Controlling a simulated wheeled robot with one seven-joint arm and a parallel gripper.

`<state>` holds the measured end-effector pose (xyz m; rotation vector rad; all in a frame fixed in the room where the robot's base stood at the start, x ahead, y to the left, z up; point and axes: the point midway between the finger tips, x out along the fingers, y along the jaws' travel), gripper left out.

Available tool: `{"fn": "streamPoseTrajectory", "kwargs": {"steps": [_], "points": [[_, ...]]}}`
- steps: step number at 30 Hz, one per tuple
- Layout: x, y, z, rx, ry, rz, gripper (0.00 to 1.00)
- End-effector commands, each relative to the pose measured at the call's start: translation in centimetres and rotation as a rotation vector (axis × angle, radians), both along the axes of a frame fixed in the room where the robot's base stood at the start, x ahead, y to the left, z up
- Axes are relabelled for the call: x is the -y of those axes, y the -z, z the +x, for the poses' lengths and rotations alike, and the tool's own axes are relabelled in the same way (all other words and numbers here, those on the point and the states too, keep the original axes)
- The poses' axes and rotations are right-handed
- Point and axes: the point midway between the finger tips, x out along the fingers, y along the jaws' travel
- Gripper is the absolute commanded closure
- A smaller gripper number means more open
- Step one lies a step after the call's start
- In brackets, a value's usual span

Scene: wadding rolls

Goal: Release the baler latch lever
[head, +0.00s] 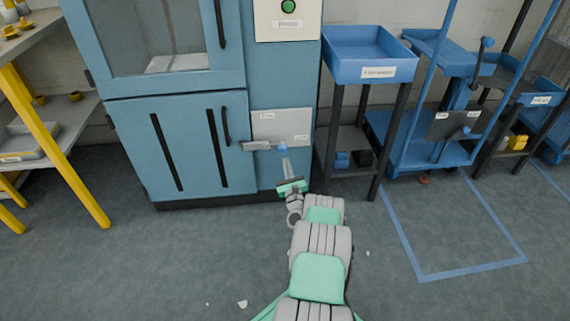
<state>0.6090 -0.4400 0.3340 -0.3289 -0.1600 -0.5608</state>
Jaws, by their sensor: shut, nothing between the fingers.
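The baler is a large blue cabinet (180,130) with a windowed upper door and a lower door. On its right lower side is a pale labelled plate (290,122); the label is too small to read. A grey latch lever (258,146) lies roughly level across the plate's lower edge, with a blue knob (282,147) at its right end. My gripper (286,160) is shut and empty, just below the knob. Its fingers point up towards the knob. I cannot tell whether they touch it.
A green button (288,6) sits on a panel above. A blue tray stand (368,60) is close on the right, then a blue trolley (420,135). A yellow-legged shelf (60,145) stands left. The floor in front is mostly clear, with small scraps.

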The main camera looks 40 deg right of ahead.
Motion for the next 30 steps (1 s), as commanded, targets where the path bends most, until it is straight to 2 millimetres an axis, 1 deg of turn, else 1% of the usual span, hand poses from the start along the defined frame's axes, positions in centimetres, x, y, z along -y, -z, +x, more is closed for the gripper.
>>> {"fn": "streamPoseTrajectory", "kwargs": {"steps": [1,2,4,7,20,30], "points": [[-0.3,-1.3,0.0,-0.001,-0.001,0.005,1.00],[-0.4,-1.8,0.1,-0.001,0.000,0.004,1.00],[-0.6,-2.6,0.2,0.001,0.001,0.004,1.00],[-0.8,-3.2,0.2,-0.001,0.001,0.004,1.00],[-0.9,-3.3,0.2,-0.004,0.001,0.001,1.00],[-0.7,-3.8,0.3,-0.033,0.000,-0.044,1.00]]}}
